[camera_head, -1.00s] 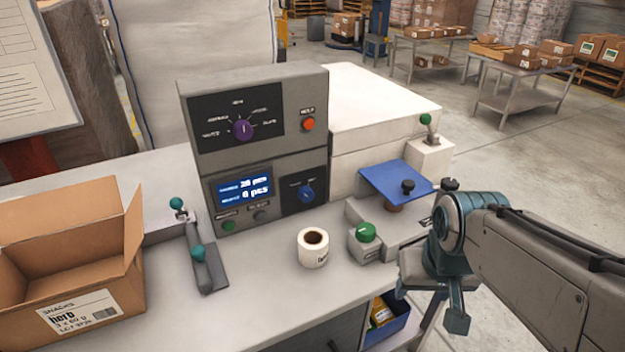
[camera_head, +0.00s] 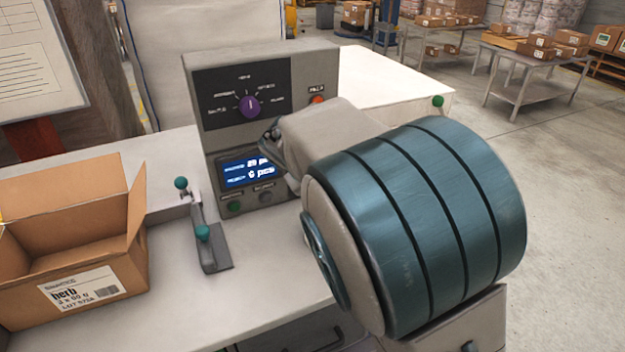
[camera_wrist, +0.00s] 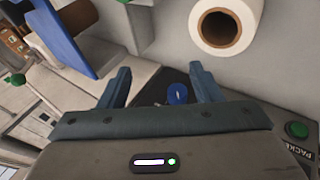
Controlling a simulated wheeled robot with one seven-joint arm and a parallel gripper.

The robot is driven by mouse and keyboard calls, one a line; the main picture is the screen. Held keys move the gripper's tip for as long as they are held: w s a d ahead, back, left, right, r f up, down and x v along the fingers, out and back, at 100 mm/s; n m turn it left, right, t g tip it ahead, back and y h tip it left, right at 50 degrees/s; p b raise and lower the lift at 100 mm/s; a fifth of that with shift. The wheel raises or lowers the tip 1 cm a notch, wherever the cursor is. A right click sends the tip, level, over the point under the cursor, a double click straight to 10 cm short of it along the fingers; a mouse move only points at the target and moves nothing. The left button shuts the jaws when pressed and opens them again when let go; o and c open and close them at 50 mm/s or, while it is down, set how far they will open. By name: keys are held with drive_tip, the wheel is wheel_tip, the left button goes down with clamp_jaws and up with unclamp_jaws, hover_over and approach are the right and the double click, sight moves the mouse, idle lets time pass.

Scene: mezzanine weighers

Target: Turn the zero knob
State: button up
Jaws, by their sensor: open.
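A blue knob (camera_wrist: 178,93) on a dark panel shows in the wrist view, between and beyond the fingers of my gripper (camera_wrist: 160,69). The fingers are apart and nothing is held between them. I see no contact with the knob. My arm hides this knob in the head view, and its label cannot be read. A purple knob (camera_head: 250,106) with marks around it sits on the upper panel of the grey control unit (camera_head: 300,68). A lit display (camera_head: 248,172) shows below it, partly covered by my arm.
An open cardboard box (camera_head: 140,220) stands at the left. A lever with teal knobs (camera_head: 203,233) is on the counter. The wrist view shows a white roll (camera_wrist: 241,46), a blue plate (camera_wrist: 58,40) and a green button (camera_wrist: 297,130) close to my gripper.

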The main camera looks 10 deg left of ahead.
drive_tip(key=w+a+r+n+t, duration=0.1)
drive_tip(key=a+r+n+t, duration=0.15)
drive_tip(key=a, duration=0.65)
drive_tip(key=shift+m, duration=0.25)
drive_tip(key=x, duration=1.4)
drive_tip(key=shift+d, duration=0.1)
drive_tip(key=c, duration=1)
